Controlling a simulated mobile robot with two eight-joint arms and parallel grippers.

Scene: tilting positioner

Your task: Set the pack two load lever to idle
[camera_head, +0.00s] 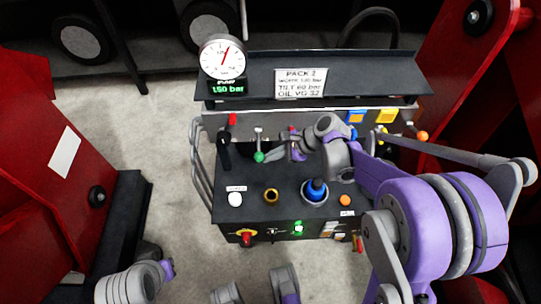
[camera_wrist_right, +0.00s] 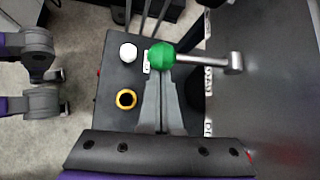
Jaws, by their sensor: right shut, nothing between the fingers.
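The pack two console (camera_head: 285,215) stands in the middle of the head view, under a plate reading PACK 2 (camera_head: 300,83). A lever with a green ball knob (camera_head: 259,156) and a metal rod sits at its back; the knob also shows in the right wrist view (camera_wrist_right: 162,56), its rod running right to a pivot (camera_wrist_right: 235,62). My right gripper (camera_head: 272,156) is shut and empty. In the right wrist view its fingertips (camera_wrist_right: 160,76) are right at the green knob; I cannot tell whether they touch it. No left gripper fingers show.
A black-handled lever (camera_head: 224,146) stands left of the green knob. A white knob (camera_head: 235,199), a brass ring (camera_head: 271,196) and a blue knob (camera_head: 316,189) are on the console top. A pressure gauge (camera_head: 222,58) is above. Red machine frames flank both sides.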

